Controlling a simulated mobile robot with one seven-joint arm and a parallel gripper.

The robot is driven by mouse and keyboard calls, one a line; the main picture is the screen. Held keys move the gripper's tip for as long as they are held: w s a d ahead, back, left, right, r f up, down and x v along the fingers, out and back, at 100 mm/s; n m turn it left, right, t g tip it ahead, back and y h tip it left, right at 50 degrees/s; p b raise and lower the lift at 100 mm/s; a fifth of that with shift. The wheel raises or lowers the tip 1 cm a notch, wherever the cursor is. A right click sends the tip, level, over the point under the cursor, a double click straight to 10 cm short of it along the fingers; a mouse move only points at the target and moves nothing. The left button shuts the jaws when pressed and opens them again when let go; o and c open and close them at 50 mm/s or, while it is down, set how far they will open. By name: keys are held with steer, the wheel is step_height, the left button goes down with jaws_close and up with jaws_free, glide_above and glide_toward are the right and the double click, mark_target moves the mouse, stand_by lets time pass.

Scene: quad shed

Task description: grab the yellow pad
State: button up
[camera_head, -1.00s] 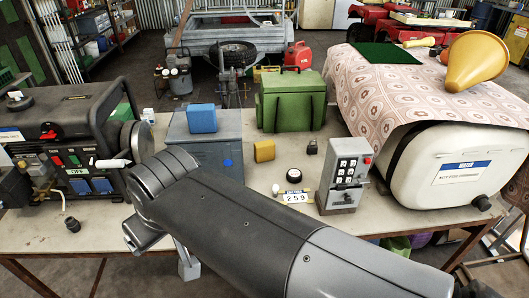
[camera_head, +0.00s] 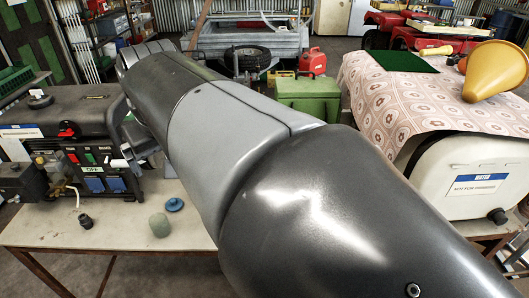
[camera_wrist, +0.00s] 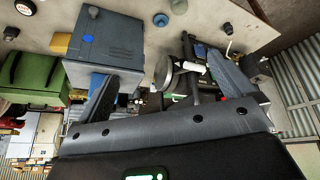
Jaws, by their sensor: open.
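The yellow pad (camera_wrist: 61,44) shows in the wrist view at the upper left, as a small piece beside the grey-blue box (camera_wrist: 112,66). The box hides part of it. In the head view my arm covers the pad's place. My gripper (camera_wrist: 162,68) is open, with its two fingers spread wide across the wrist view and nothing held between them. The pad is outside the fingers, to the left of the left finger. The head view does not show the fingertips.
A generator (camera_head: 85,140) stands at the table's left. A green box (camera_head: 308,98) and a white water tank (camera_head: 465,175) are to the right. A blue round item (camera_head: 174,204) and a greenish lump (camera_head: 159,225) lie on the table (camera_head: 125,236) at the front.

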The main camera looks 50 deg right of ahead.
steer(key=w+d+m, duration=0.1)
steer(key=w+d, duration=0.3)
steer(key=d, duration=0.3)
steer(key=w+d+m+g, duration=0.1)
steer(key=w+d, duration=0.3)
steer(key=d, duration=0.4)
steer(key=w+d+m, duration=0.1)
steer(key=w+d, duration=0.2)
steer(key=d, duration=0.4)
steer(key=s+d+f+m, duration=0.1)
steer(key=d+f, duration=0.1)
steer(key=d, duration=0.9)
steer(key=s+d+f+m, duration=0.1)
steer(key=d+f, duration=0.1)
steer(key=d, duration=1)
steer(key=shift+h, duration=0.5)
steer(key=shift+w+d+f, duration=0.4)
steer(key=shift+w+f, duration=0.2)
steer(key=shift+f, duration=4.35)
steer(key=shift+w+d+f, duration=0.4)
steer(key=shift+w+f, duration=0.25)
steer(key=shift+f, duration=4.25)
steer(key=shift+w+d+f, duration=0.4)
steer(key=shift+w+f, duration=0.2)
steer(key=shift+f, duration=4.35)
steer(key=c, duration=1)
